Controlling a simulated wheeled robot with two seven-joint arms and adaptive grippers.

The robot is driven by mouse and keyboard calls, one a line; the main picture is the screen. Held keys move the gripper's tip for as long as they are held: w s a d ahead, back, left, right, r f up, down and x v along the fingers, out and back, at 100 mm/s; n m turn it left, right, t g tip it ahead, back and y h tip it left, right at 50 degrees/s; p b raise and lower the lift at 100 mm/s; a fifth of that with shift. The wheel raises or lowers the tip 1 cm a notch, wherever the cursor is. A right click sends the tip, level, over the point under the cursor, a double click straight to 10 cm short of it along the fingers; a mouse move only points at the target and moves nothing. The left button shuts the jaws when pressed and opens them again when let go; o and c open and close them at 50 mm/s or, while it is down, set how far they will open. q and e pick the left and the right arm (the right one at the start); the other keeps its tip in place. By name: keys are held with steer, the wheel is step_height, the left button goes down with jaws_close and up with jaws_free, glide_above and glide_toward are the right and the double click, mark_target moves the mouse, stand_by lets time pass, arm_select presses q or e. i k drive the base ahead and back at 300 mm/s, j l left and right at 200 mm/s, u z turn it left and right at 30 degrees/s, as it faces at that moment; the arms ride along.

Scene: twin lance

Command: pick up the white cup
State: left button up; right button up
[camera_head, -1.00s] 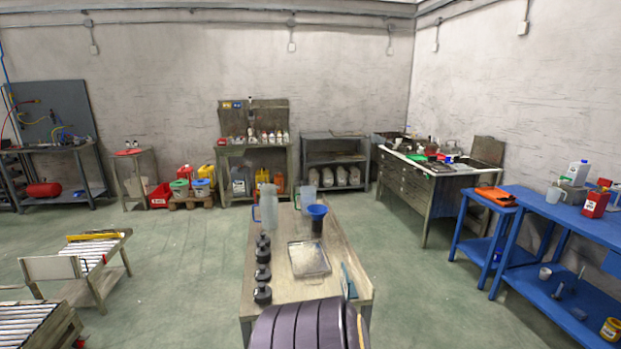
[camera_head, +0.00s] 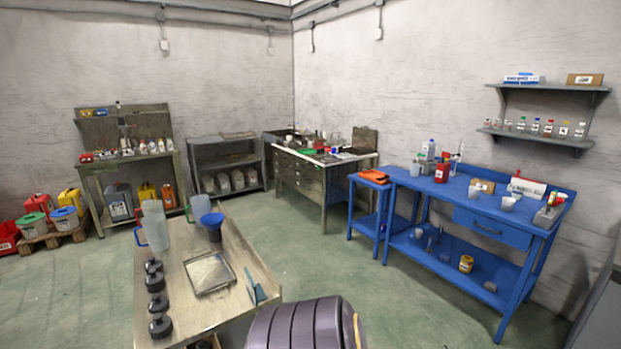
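Several small whitish cups show at the blue workbench (camera_head: 462,194) on the right. One white cup (camera_head: 508,203) stands on the bench top near its right part. Another pale cup (camera_head: 415,170) stands at the left end of the top. I cannot tell which one the task means. Neither of my grippers is in view.
Red bottle (camera_head: 442,172) and small boxes share the bench top. Green floor (camera_head: 345,275) is clear between the tables.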

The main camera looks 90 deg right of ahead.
mark_target(507, 204)
steer(key=z, duration=4)
